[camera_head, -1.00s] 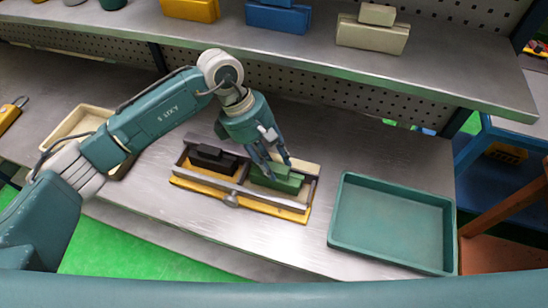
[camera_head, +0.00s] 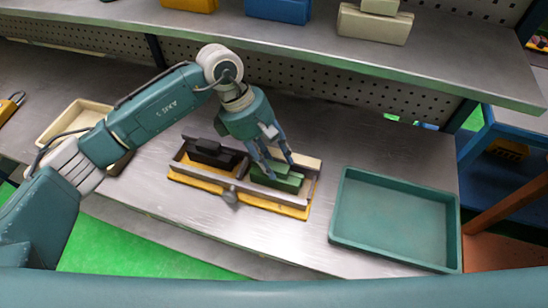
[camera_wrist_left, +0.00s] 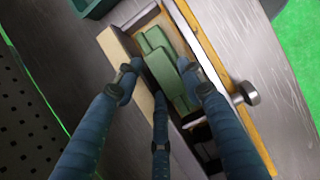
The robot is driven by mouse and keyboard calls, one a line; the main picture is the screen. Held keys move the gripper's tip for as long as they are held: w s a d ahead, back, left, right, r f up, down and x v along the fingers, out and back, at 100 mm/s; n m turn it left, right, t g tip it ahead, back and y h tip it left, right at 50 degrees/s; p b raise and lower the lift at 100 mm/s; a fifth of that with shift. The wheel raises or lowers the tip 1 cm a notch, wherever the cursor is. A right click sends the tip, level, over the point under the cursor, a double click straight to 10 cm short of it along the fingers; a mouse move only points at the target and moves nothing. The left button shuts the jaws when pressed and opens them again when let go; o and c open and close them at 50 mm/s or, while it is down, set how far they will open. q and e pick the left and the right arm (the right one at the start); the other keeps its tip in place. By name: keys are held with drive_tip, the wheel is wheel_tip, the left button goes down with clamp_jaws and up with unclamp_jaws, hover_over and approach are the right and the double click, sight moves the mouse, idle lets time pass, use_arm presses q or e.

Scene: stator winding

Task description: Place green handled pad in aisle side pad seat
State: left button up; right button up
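The green handled pad (camera_head: 285,183) lies in the right-hand compartment of a grey-railed fixture with a yellow base (camera_head: 292,211). A black handled pad (camera_head: 213,153) sits in the left-hand compartment. My left gripper (camera_head: 281,170) is low over the green pad, pointing down. In the left wrist view, its fingers (camera_wrist_left: 163,82) are spread around the green pad (camera_wrist_left: 168,58), with a gap between the fingertips; the pad's lower end is partly hidden. I cannot tell whether any finger touches it. My right gripper is not in view.
An empty teal tray (camera_head: 395,254) lies right of the fixture, and a cream tray (camera_head: 60,122) lies to its left. A knob (camera_head: 230,197) sticks out at the fixture's front. A shelf (camera_head: 300,48) with yellow, blue and cream handled blocks overhangs the back.

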use_arm(q)
drive_tip(key=shift+o, duration=0.7)
drive_tip(key=shift+r+p, duration=0.45)
drive_tip(key=shift+p, duration=0.05)
drive_tip(key=shift+r+p, duration=0.35)
drive_tip(key=shift+p, duration=0.15)
drive_tip(key=b+v, duration=0.5)
drive_tip(key=v, duration=0.6)
drive_tip(key=shift+r, duration=0.35)
drive_tip(key=shift+w+a, duration=0.1)
drive_tip(key=shift+a, duration=0.05)
